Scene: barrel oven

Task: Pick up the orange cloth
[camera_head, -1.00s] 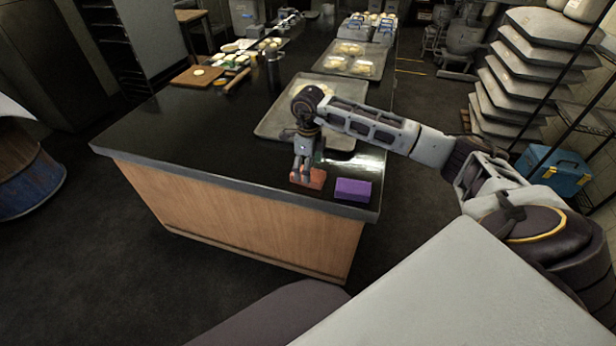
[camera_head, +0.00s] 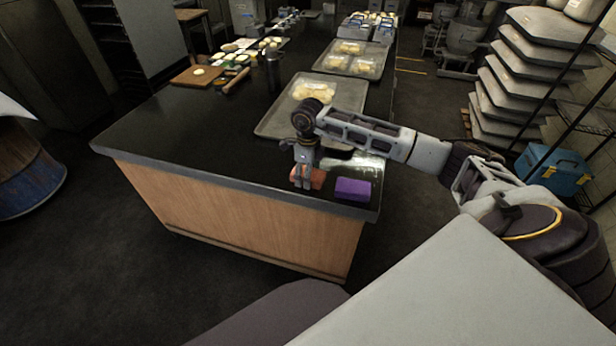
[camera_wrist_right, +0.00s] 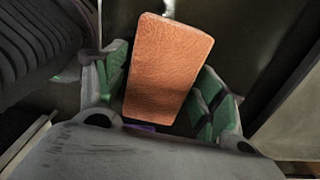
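The orange cloth (camera_head: 318,179), a folded block, lies near the front edge of the dark counter and is partly hidden behind my right gripper (camera_head: 301,183). In the right wrist view the orange cloth (camera_wrist_right: 168,68) lies between the spread green finger pads of my right gripper (camera_wrist_right: 168,85), slightly tilted. The pads are close to its two sides; whether they touch it is hard to tell. No lift off the counter is visible. My left gripper is not in view.
A purple block (camera_head: 353,190) lies right beside the orange cloth near the counter corner. A metal tray (camera_head: 272,128) with food is behind the gripper. A cutting board (camera_head: 196,76) and rolling pin (camera_head: 236,82) are farther back. The left of the counter (camera_head: 180,135) is clear.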

